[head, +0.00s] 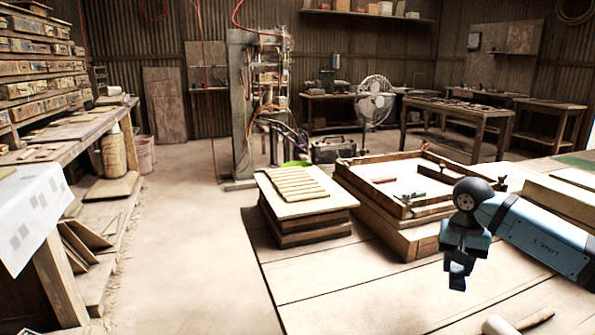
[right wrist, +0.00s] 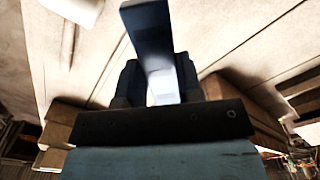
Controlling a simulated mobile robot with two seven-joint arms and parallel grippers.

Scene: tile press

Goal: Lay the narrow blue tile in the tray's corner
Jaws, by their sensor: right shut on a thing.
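My right gripper (head: 461,266) is above the table in front of the tray, pointing down. In the right wrist view its two fingers (right wrist: 158,82) are shut on the narrow blue tile (right wrist: 149,28), a dark blue strip that sticks out beyond them. In the head view the tile is hard to tell from the dark blue fingers. The tray (head: 428,211), a wooden frame with a pale floor, sits on a wooden block, behind and left of the gripper. A red piece and a green piece lie inside it. My right arm is near its right corner. My left gripper is not in view.
A stack of boards (head: 300,208) with several pale slats on top stands left of the tray. A pale cylinder (head: 499,325) lies at the table's front. The table (head: 350,285) is bare in front of the stack and tray.

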